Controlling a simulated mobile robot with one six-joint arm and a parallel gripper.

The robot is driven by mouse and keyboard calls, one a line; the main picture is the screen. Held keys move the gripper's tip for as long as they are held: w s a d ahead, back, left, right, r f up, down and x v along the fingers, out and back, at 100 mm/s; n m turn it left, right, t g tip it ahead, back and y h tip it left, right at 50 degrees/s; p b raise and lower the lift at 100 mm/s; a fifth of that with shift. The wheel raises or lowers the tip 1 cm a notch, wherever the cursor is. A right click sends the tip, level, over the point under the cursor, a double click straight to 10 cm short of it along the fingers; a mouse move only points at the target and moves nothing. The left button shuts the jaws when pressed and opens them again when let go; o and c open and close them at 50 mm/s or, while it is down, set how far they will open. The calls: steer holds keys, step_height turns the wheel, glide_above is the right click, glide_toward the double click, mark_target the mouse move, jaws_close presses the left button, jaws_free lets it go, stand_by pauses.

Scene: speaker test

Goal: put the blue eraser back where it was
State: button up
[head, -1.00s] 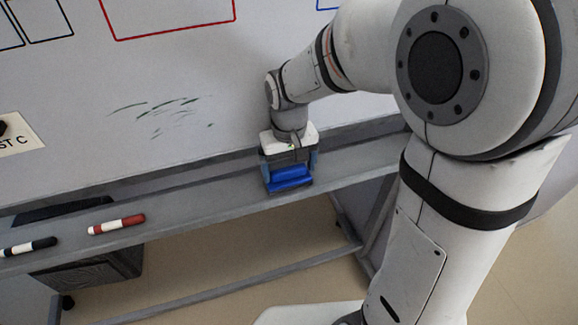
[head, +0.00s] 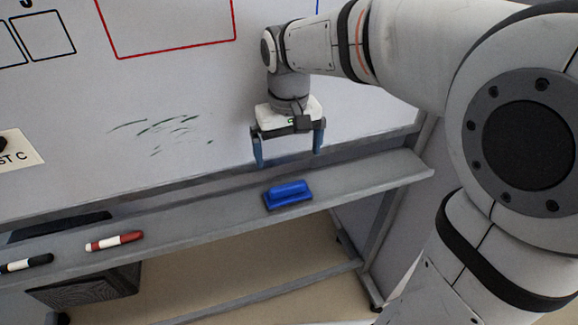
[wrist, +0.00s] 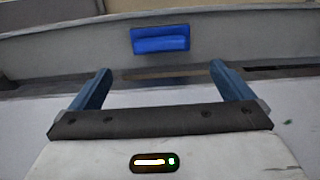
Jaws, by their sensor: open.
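The blue eraser (head: 288,192) lies on the grey tray under the whiteboard, right of the two markers in the head view. It also shows in the wrist view (wrist: 160,39), lying past the fingertips. My gripper (head: 289,160) is open and empty, above the eraser and apart from it, close to the board. Its two blue fingers are spread wide in the wrist view (wrist: 160,82), with nothing between them.
The tray (head: 200,213) runs along the board's lower edge. A red marker (head: 114,241) and a black marker (head: 25,264) lie on its left part. The whiteboard (head: 60,120) has dark green strokes (head: 165,127). A dark bin (head: 85,287) stands below the tray. The tray right of the eraser is clear.

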steer(key=s+d+f+m+t, duration=0.3)
steer(key=s+d, duration=0.9)
steer(key=shift+s+d, duration=0.2)
steer(key=shift+d, duration=0.05)
stand_by(1.0)
